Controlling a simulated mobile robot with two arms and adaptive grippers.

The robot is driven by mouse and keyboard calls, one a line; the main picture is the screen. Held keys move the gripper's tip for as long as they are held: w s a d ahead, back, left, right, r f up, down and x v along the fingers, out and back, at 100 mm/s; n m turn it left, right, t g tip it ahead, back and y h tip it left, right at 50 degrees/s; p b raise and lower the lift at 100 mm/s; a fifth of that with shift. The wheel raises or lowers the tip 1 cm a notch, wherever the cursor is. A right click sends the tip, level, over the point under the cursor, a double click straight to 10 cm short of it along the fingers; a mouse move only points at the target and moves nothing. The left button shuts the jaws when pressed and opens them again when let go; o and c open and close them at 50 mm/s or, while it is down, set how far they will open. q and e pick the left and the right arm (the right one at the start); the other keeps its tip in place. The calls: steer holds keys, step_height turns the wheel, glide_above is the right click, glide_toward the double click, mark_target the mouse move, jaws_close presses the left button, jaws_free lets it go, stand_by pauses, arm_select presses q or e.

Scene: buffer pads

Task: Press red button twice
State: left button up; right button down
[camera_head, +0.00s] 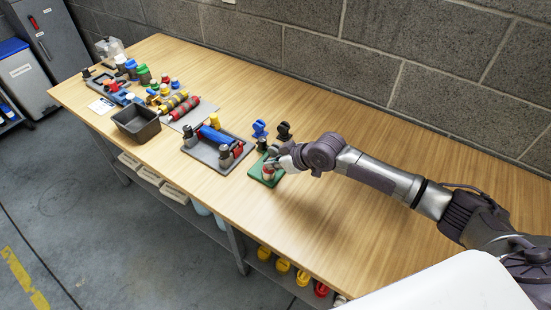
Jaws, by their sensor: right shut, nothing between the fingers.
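A small green pad (256,176) lies on the wooden table, just right of the table's middle. A red button (268,174) stands on this pad, small and partly covered by my gripper. My right gripper (272,163) comes in from the right and is shut and empty. Its fingertips are right over the button; I cannot tell whether they touch it. My left gripper is not in view.
A grey tray (203,154) with a blue cylinder (215,135) lies left of the green pad. Blue (259,128) and black (283,130) knob-like pieces stand behind it. A dark bin (134,127) is farther left. The wall bounds the back; the front right tabletop is clear.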

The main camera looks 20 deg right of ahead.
mark_target(273, 171)
step_height(273, 171, up, 4)
steer(key=p, duration=0.4)
steer(key=shift+r+p, duration=0.1)
steer(key=shift+p, duration=0.25)
steer(key=b+v, duration=0.2)
steer(key=v, duration=0.8)
